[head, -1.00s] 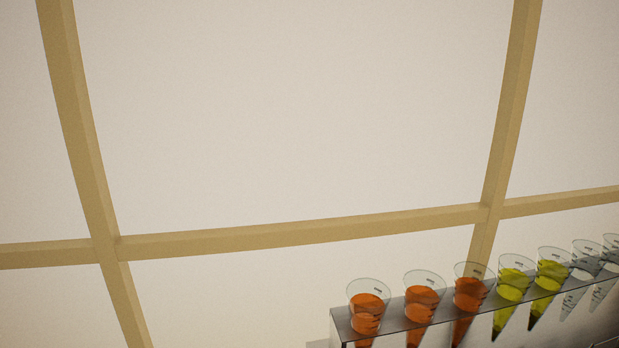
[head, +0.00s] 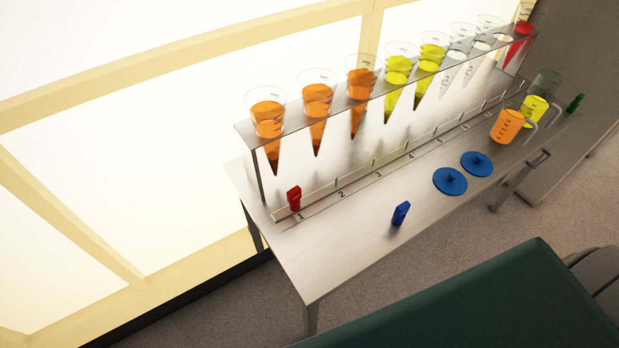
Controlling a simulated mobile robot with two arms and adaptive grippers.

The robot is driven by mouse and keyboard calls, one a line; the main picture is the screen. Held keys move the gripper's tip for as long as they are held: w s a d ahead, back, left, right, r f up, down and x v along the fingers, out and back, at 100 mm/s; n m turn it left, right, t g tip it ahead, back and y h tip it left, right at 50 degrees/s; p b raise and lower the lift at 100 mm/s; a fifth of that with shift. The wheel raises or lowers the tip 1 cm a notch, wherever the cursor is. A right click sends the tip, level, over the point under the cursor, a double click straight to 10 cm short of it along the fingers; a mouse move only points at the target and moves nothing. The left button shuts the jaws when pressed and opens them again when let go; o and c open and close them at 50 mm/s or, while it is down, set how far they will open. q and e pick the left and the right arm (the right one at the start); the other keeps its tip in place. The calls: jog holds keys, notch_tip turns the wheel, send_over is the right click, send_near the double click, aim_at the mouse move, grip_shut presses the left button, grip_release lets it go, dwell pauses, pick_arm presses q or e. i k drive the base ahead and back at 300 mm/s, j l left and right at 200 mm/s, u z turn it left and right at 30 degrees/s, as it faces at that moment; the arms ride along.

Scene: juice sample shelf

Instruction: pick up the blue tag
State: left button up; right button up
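The blue tag (head: 401,213) stands on the bare front part of the metal table (head: 345,240), in front of the numbered strip. A red tag (head: 294,198) stands at the strip's position 1, to the left. A green tag (head: 575,103) is at the far right end of the table. Neither of my grippers shows in the head view, so their state is hidden.
A raised rack (head: 345,108) holds several cones with orange, yellow, clear and red contents. Two blue discs (head: 450,181) lie right of the blue tag. An orange jug (head: 507,126) and a yellow jug (head: 535,109) stand beyond. A dark green surface (head: 500,300) fills the lower right.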

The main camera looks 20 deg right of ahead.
aim_at(401, 211)
jog(key=z, duration=1.4)
